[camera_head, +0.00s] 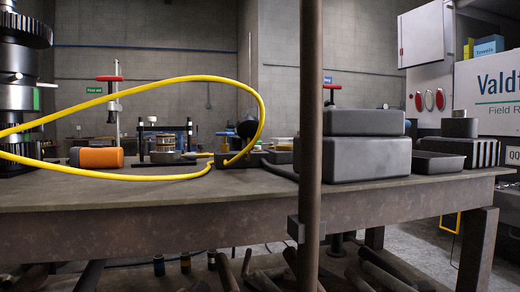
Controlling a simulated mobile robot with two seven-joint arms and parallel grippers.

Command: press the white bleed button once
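I cannot clearly make out a white bleed button. A small dark block (232,160) sits mid-table, with a brass-coloured fitting and a dark rounded part above it; the yellow hose (200,80) loops from it to the left. A black fixture (164,130) with round metal parts stands left of the block and has a small pale spot on top. Neither of my grippers shows in the head view.
The table (170,190) has a bare front strip. A dark pole (310,130) crosses the view. A stack of grey cases (355,145) and a grey tray (440,162) stand right. An orange cylinder (98,157) and a tall gear stack (18,90) stand left.

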